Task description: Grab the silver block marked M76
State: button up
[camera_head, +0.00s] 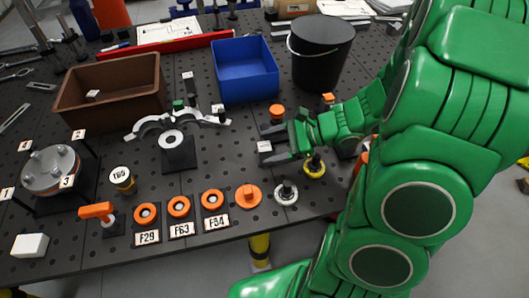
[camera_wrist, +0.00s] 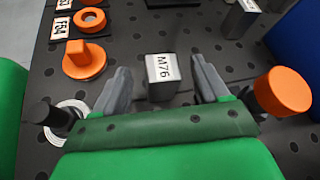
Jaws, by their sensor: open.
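The silver block marked M76 (camera_wrist: 162,76) stands on the dark perforated table, in the middle of the wrist view, with its label facing up. My gripper (camera_wrist: 163,84) is open, with one grey finger on each side of the block. Gaps show between the fingers and the block, so neither finger appears to touch it. In the head view the block (camera_head: 265,147) shows as a small pale piece by the tips of my gripper (camera_head: 280,148). Part of the block's lower body is hard to make out there.
An orange-capped post (camera_wrist: 283,91) stands close right of my gripper in the wrist view. An orange knob (camera_wrist: 84,60) and a black-topped post with a white ring (camera_wrist: 48,115) are at left. A blue bin (camera_head: 244,70) and black bucket (camera_head: 320,50) stand behind.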

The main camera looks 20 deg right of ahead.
jog(key=shift+w+a+f, duration=0.1)
jog(key=shift+a+f, duration=0.05)
jog(key=shift+a, duration=0.2)
jog(key=shift+c, duration=0.3)
jog(key=c, duration=1.2)
